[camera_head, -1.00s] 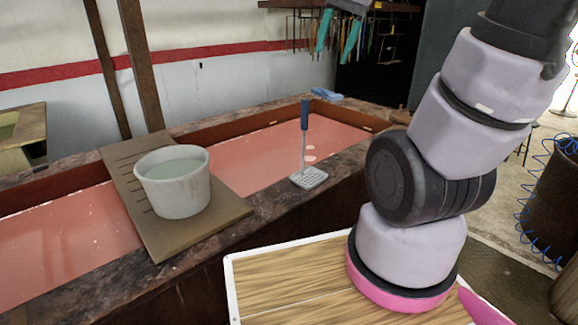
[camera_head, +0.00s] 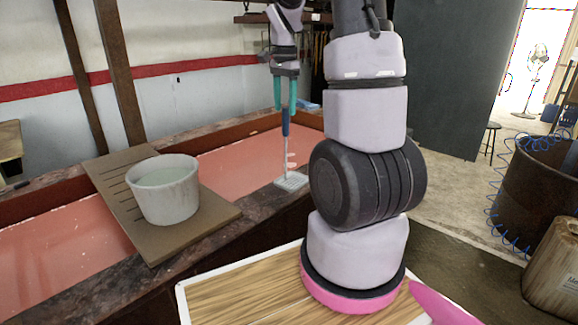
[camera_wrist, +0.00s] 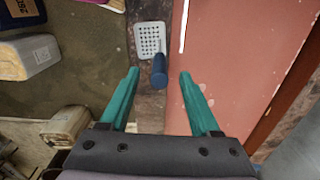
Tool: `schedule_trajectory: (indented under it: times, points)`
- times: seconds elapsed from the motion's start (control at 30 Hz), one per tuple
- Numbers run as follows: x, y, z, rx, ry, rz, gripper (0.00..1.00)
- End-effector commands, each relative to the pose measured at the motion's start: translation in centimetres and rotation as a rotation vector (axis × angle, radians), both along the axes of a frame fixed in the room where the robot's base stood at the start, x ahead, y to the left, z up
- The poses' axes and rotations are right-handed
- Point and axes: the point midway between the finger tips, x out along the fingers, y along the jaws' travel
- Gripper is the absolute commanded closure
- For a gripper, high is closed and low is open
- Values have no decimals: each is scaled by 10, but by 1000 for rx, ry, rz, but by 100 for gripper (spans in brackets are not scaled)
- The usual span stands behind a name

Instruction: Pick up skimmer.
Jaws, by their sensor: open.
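The skimmer has a blue handle (camera_head: 286,122), a thin shaft and a flat perforated grey head (camera_head: 291,181). It stands upright with its head on the front stone rim of the pink basin. My gripper (camera_head: 285,106) is above it, pointing down, with teal fingers apart near the top of the handle. In the wrist view, the open gripper (camera_wrist: 158,72) has the blue handle end (camera_wrist: 159,70) lying between its fingertips in the picture. The perforated head (camera_wrist: 150,39) shows beyond it. I cannot tell whether the fingers touch the handle.
A whitish bucket of liquid (camera_head: 165,189) stands on a slotted board (camera_head: 200,229) across the basin. The basin's pink surface (camera_head: 236,166) lies behind the skimmer. A blue cloth (camera_head: 308,106) lies on the far rim. A hanging rack (camera_head: 318,18) is behind my gripper.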

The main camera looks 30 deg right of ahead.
Motion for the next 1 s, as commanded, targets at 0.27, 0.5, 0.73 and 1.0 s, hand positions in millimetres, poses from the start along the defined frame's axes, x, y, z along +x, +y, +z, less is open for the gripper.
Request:
schedule_trajectory:
  times: [0.27,0.5,0.73,1.0]
  points:
    - [0,-2,-35,1,2,0,37]
    - [1,-2,-53,0,-1,1,37]
    - [1,-2,-53,1,-2,1,60]
    - [1,-2,-52,0,-3,1,100]
